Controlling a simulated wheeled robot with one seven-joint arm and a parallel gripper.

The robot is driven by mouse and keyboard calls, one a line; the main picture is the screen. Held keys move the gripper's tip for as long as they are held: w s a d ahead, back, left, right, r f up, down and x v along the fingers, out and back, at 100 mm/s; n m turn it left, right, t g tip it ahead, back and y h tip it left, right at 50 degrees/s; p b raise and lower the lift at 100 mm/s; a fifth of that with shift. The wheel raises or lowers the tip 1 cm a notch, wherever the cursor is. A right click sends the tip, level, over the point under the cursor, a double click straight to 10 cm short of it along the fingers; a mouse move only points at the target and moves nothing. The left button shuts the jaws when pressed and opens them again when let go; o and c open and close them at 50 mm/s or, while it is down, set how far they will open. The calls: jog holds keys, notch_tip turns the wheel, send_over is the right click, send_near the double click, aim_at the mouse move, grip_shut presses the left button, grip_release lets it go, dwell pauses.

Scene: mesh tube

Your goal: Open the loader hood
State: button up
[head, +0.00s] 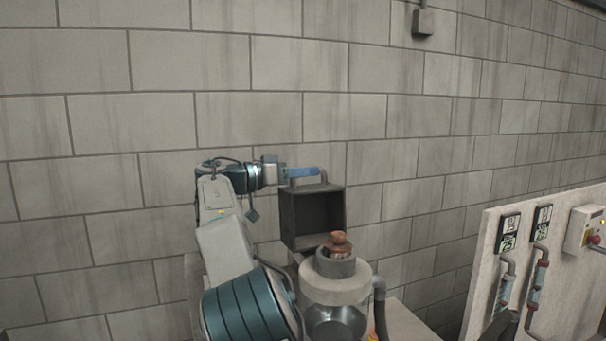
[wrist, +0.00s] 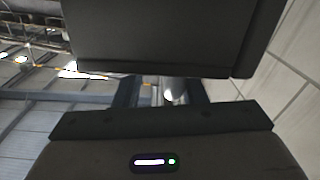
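The hood (head: 313,216), a dark grey box with its hollow side facing the head camera, stands raised behind the pale round loader (head: 336,287). A grey handle (head: 322,175) curves from its top. My gripper (head: 305,172) reaches over the hood's top from the left, with its blue fingers at the handle. In the wrist view, a dark panel of the hood (wrist: 160,35) fills the upper middle. The two fingers stand apart, with a pale bar (wrist: 174,91) between them, nearer the right finger. A gap shows on its left; I cannot tell whether it touches the right finger.
A copper-coloured piece (head: 338,243) sits exposed in the loader's top collar. A grey pipe (head: 379,300) runs down the loader's right side. A pale panel (head: 560,265) with gauges stands at the right. A block wall (head: 180,65) closes off the back.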

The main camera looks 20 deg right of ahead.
jog(key=s+a, duration=0.1)
jog(key=a, duration=1.2)
jog(key=shift+a, duration=0.4)
